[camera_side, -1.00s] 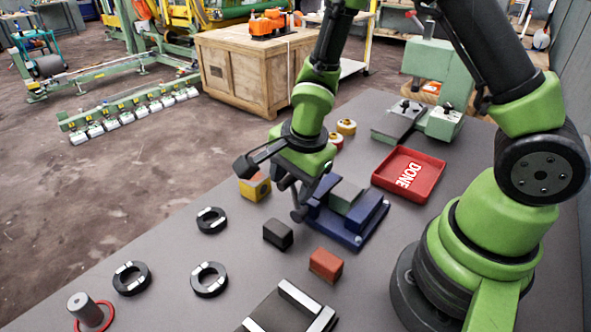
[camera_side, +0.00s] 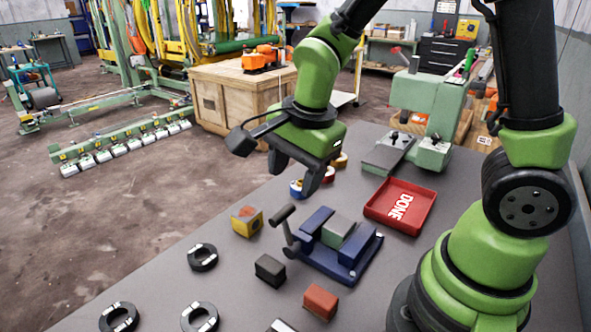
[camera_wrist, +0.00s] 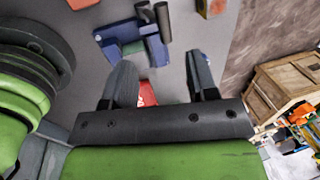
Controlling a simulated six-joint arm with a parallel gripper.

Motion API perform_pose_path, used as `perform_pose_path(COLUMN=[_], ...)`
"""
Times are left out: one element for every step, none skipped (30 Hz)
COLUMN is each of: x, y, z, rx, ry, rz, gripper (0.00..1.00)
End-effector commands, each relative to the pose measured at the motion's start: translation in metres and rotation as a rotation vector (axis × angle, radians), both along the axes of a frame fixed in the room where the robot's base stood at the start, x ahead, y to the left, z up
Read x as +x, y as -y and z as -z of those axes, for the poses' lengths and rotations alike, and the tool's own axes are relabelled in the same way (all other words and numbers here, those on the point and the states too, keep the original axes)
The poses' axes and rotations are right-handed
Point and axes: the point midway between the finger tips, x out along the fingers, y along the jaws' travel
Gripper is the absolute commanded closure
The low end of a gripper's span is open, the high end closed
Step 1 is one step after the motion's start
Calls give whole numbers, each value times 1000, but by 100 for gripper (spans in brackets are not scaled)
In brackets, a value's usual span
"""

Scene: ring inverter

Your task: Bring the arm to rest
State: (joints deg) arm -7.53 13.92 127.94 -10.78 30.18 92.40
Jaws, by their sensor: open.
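My gripper (camera_side: 295,175) is open and empty, raised above the table behind the blue vise (camera_side: 357,250). In the wrist view the two fingers of my gripper (camera_wrist: 160,82) are spread apart with nothing between them. The vise stands on the grey table with a grey-green block (camera_side: 338,230) between its jaws and its dark handle (camera_side: 284,215) tilted up at the left. The vise also shows at the top of the wrist view (camera_wrist: 115,34).
The red DONE tray (camera_side: 425,200) looks empty. A yellow block (camera_side: 246,221), a black block (camera_side: 270,270) and a red block (camera_side: 320,301) surround the vise. Several black rings (camera_side: 202,257) lie at the front left. Small round pieces (camera_side: 297,189) and a green machine (camera_side: 432,150) stand behind.

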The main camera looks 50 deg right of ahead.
Motion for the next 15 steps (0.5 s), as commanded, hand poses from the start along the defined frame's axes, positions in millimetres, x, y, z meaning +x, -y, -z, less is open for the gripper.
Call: perform_pose_path(x=[0,0,0,0,0,-1,-3,-5,-8,-11,-15,-22,-27,-34,-42], y=[0,0,0,0,0,1,1,2,3,4,5,6,7,8,8], z=[0,0,0,0,-2,-5,-8,-13,-21,-29,-37,-48,-57,-64,-75], rx=[0,0,0,0,0,-2,-3,-5,-10,-16,-24,-35,-46,-59,-78], ry=[0,0,0,1,4,11,18,28,47,65,83,112,136,158,193], rz=[0,0,0,-2,-7,-22,-38,-61,-104,-145,-191,-259,-314,-373,-453], gripper=[47,47,47,47,47,47,47,47,47,47,47,47,47,47,47])
